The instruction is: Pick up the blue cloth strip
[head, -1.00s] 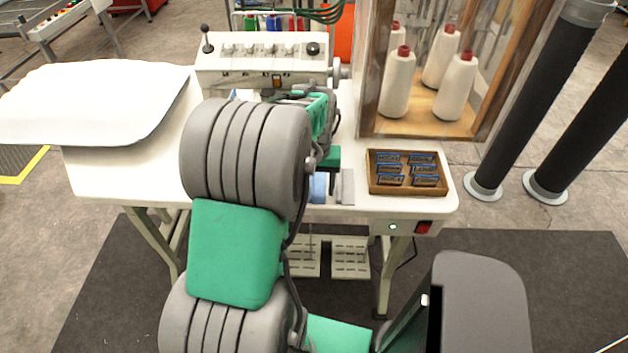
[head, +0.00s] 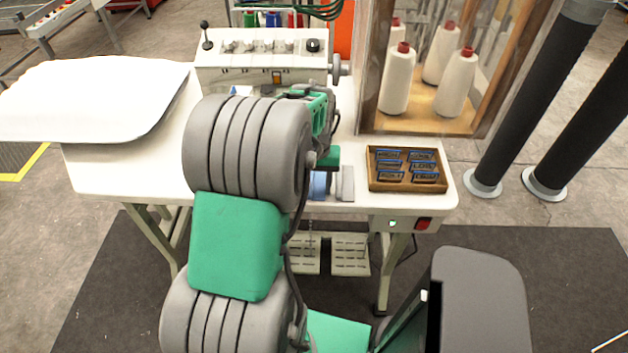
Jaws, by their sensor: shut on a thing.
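A small blue patch, the blue cloth strip (head: 318,184), shows at the front edge of the white table, just right of my arm's large grey joint. Most of it is hidden behind the arm. My gripper (head: 328,160) is over this spot, pointing down, and is mostly covered by my own wrist and arm. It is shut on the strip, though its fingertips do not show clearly. A grey block (head: 347,184) stands just right of the blue patch.
The white sewing table (head: 130,185) carries a control-panel machine (head: 262,60), a wooden tray (head: 408,187) of labels and a glass-fronted cabinet (head: 480,120) with thread cones. A white pillow (head: 90,100) lies at left. Two dark posts stand at right.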

